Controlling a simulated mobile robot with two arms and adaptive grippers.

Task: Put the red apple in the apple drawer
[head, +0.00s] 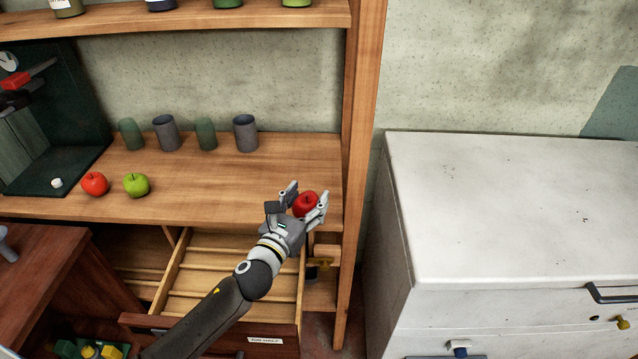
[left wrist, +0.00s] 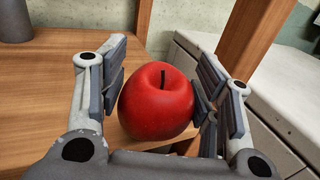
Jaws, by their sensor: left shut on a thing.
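My left gripper (head: 305,200) is shut on a dark red apple (head: 306,205), near the right end of the wooden shelf. In the left wrist view the apple (left wrist: 157,101) sits between the fingers (left wrist: 160,95), stem upward. A gap shows at its left side there. An open wooden drawer (head: 200,281) is below the shelf, under my left arm. Its inside has light wooden slats, and the part I see holds nothing. A label (head: 265,340) on its front is too small to read surely. My right gripper is not in view.
Another red apple (head: 94,184) and a green apple (head: 137,185) stand on the shelf (head: 215,190) at left. Several cups stand behind. A wooden post (head: 358,150) rises to the right of my gripper. A white chest (head: 510,210) stands further right.

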